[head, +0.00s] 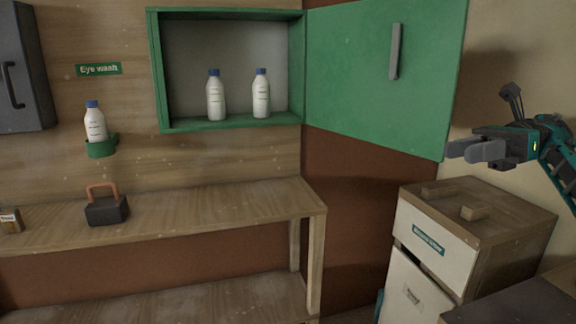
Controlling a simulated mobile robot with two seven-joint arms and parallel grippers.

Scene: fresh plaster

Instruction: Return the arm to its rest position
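My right gripper (464,151) is raised at the right side of the head view, its arm coming in from the right edge. Its two grey fingers point left, look parted and hold nothing that I can see. It is in front of the open green cabinet door (425,75) and above the wooden drawer unit (510,215). I see no contact with either. My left gripper is not in view.
The green wall cabinet (225,124) holds two white bottles (215,98) (261,96). Another bottle (95,124) stands in a green holder (101,150) under the Eye wash sign (99,69). A dark block with an orange handle (106,210) is on the bench (220,215), whose right part is clear.

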